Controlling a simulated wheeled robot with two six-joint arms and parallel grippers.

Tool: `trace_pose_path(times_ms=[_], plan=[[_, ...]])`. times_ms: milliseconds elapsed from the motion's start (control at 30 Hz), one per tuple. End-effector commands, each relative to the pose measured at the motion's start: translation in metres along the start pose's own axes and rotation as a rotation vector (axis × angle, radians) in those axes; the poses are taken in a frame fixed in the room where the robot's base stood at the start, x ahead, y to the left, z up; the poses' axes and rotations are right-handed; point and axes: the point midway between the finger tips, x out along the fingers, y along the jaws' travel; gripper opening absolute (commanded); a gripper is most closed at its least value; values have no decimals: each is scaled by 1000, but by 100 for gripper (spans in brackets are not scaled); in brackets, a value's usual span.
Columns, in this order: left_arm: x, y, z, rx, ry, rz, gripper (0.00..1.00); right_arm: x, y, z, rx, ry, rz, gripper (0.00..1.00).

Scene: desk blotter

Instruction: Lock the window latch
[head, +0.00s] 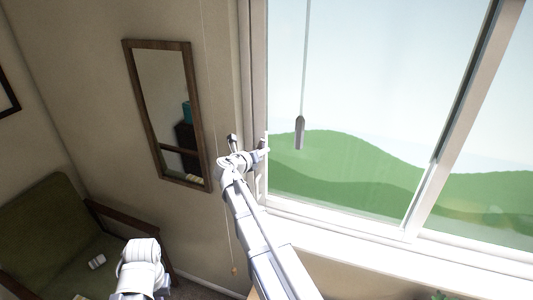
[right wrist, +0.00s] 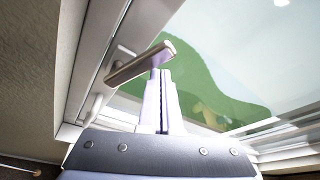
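The window latch is a metallic lever handle (right wrist: 140,64) on the white window frame in the right wrist view. Its bar slants up to the right, with its free end over the glass. In the head view the latch area is small and partly hidden by my right gripper (head: 256,149), which is at the left side of the window. In the right wrist view my right gripper's fingers (right wrist: 160,73) are together, with a thin dark line between them. Their tips are just under the bar, close to it or touching; I cannot tell which. My left gripper's fingers do not show.
A smaller white fitting (right wrist: 96,108) is lower on the frame. A blind wand (head: 300,132) hangs before the glass. A wood-framed mirror (head: 128,80) is on the left wall, above a green armchair (head: 45,230). A white sill (head: 350,247) runs below the window.

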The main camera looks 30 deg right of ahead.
Motion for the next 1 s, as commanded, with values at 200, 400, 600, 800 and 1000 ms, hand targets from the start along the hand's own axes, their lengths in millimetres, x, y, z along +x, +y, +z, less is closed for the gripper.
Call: trace_pose_path(times_ms=[200, 400, 600, 800, 1000], plan=[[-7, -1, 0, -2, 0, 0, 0, -4, 7, 12, 0, -2, 2, 0], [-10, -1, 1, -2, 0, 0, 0, -6, 11, 18, 1, -2, 2, 0], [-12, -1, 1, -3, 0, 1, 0, -7, 15, 21, 1, -1, 2, 0], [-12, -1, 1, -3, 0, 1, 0, -8, 17, 24, 0, -4, 4, 0], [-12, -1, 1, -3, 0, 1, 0, -8, 18, 25, -1, -7, 6, 0]])
